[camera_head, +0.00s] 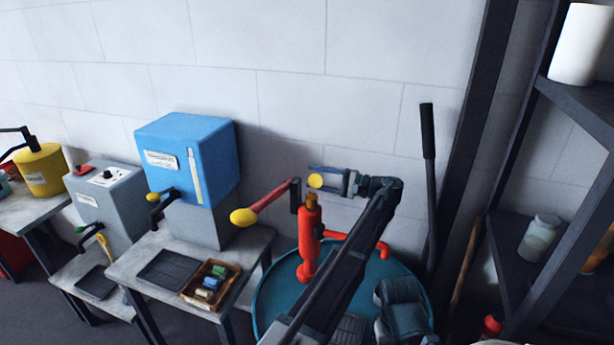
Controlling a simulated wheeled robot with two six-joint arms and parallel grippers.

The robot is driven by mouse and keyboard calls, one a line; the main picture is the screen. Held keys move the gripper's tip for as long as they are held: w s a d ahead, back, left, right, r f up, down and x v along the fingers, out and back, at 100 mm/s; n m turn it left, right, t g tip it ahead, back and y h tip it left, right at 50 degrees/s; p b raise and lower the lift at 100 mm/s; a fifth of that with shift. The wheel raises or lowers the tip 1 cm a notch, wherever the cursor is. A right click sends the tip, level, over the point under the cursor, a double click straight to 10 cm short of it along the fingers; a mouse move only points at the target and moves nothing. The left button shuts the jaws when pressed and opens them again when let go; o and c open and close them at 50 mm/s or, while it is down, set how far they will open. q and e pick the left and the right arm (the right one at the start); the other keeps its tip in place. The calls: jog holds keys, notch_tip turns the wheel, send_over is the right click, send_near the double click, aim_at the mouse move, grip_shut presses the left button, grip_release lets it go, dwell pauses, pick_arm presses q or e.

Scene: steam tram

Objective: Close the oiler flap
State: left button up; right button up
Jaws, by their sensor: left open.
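A red oiler-like pump (308,240) stands upright at the teal round drum. Its lever reaches left to a yellow knob (243,216). I cannot tell for sure which part is the oiler flap. My left gripper (318,180) is open and points left, just above and right of the pump's top. My arm hides part of the pump's right side and the drum. My right gripper does not show.
A teal drum (270,300) surrounds the pump's foot. A blue box (190,155) stands left on a table with a wooden tray (232,287) of coloured blocks. A tall black-handled lever (428,150) and dark shelves (510,240) stand right. Bare wall lies behind.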

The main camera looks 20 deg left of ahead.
pick_arm(q)
jog(key=shift+d, duration=0.15)
grip_shut()
